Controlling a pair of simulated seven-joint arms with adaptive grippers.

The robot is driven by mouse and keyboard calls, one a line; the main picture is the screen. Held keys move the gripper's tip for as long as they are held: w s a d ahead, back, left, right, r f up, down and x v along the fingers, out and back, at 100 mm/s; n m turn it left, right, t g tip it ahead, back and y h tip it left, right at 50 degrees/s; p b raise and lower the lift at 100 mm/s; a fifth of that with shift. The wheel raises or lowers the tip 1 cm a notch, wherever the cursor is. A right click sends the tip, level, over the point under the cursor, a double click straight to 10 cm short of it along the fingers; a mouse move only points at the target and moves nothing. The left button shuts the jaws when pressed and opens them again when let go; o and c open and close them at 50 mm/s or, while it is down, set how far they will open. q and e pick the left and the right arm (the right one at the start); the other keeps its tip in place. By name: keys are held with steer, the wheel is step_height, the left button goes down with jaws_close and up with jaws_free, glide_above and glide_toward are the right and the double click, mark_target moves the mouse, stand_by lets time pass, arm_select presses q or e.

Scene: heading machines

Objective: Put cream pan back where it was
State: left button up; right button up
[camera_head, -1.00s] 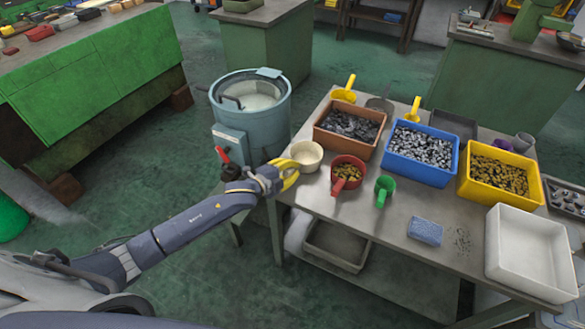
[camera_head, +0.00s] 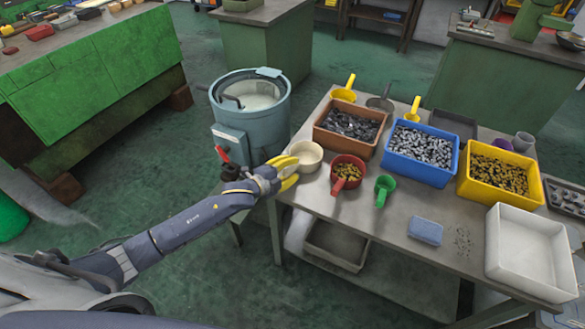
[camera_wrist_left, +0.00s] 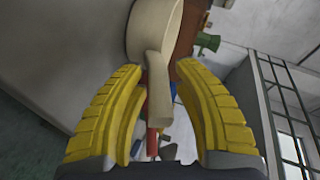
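The cream pan (camera_head: 307,157) stands at the left edge of the work table, with its bowl upright. My left gripper (camera_head: 291,172) is at the table's left edge, just left of and in front of the pan. In the left wrist view the pan's handle (camera_wrist_left: 158,85) points toward my left gripper (camera_wrist_left: 160,90), between its two yellow fingers. The fingers are spread, with gaps on both sides of the handle. The pan's bowl (camera_wrist_left: 152,28) lies beyond the fingertips. My right gripper is not in view.
A red scoop (camera_head: 338,186) with brass pieces and a green scoop (camera_head: 382,190) sit right of the pan. A brown bin (camera_head: 322,140) stands behind it. A blue-grey drum machine (camera_head: 265,125) stands left of the table. Bare tabletop lies in front.

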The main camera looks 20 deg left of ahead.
arm_select(q)
steer(key=v, duration=1.1)
step_height(320, 180, down, 12)
steer(key=s+d+n+y, duration=0.2)
steer(key=d+n, duration=0.1)
steer(key=n, duration=0.5)
steer(key=s+a+f+n+g+y, duration=0.15)
steer(key=s+f, duration=0.25)
steer(key=f, duration=0.5)
steer(key=s+a+f+n+g+y, duration=0.1)
steer(key=s+a+f+n+g, duration=0.3)
steer(key=f, duration=0.6)
steer(key=s+a+f+m+t+y, duration=0.1)
steer(key=s+f, duration=0.4)
steer(key=f, duration=0.4)
steer(key=s+f+n+g, duration=0.1)
steer(key=s+f+g, duration=0.1)
steer(key=s+f, duration=0.4)
steer(key=s+f+n+g, duration=0.1)
steer(key=s+f+g, duration=0.2)
steer(key=s, duration=1.4)
steer(key=s+d+f+n+g, duration=0.1)
steer(key=s+f+g, duration=0.1)
steer(key=s+f, duration=0.7)
steer(key=s, duration=0.3)
steer(key=shift+s+f+y, duration=0.2)
steer(key=shift+s+y, duration=0.05)
steer(key=shift+y, duration=0.1)
steer(key=shift+d+n, duration=0.15)
steer(key=shift+n, duration=0.1)
